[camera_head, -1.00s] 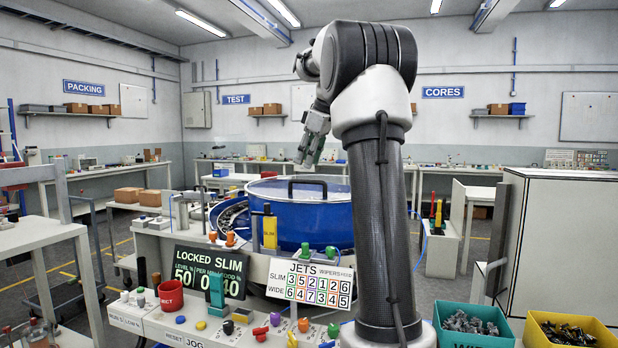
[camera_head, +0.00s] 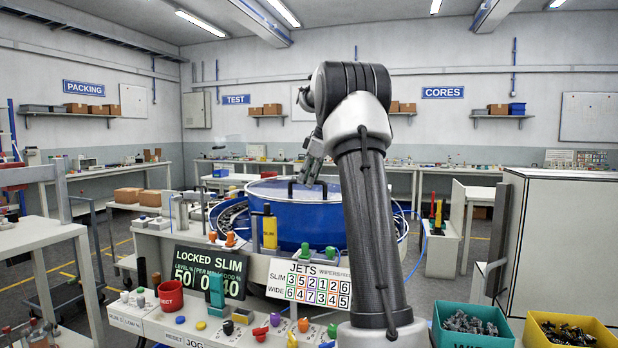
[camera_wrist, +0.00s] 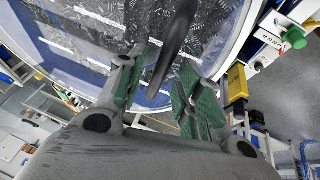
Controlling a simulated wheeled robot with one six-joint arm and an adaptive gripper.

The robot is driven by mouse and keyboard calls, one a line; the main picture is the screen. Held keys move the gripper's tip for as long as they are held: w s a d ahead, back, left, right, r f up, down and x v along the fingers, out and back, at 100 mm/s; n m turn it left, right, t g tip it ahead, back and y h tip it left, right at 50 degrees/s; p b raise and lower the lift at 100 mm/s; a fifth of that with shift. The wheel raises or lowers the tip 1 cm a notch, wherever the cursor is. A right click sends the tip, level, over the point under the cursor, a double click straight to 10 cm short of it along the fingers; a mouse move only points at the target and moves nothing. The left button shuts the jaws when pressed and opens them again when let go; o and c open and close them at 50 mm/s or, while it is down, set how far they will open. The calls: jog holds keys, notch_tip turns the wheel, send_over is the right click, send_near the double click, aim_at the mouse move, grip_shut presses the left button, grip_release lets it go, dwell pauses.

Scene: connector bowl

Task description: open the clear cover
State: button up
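The clear cover (camera_head: 265,188) lies closed on top of the blue bowl (camera_head: 285,221). A dark bar handle (camera_head: 291,190) stands on it. In the wrist view the handle (camera_wrist: 176,35) runs between the fingers of my gripper (camera_wrist: 163,62), with a gap showing on the finger sides. My gripper is open, its green pads facing the handle. In the head view my gripper (camera_head: 311,176) is at the handle and hides part of it. Through the cover (camera_wrist: 95,45) many small metal parts show in the bowl. Whether a finger touches the handle I cannot tell.
A yellow SLIM post (camera_head: 270,232) stands at the bowl's front. A "LOCKED SLIM" display (camera_head: 209,273) and a JETS board (camera_head: 309,284) stand before it. A control panel with coloured knobs lies in front. Teal (camera_head: 447,335) and yellow bins are at the right.

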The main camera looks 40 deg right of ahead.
grip_shut()
jog(key=shift+r, duration=0.1)
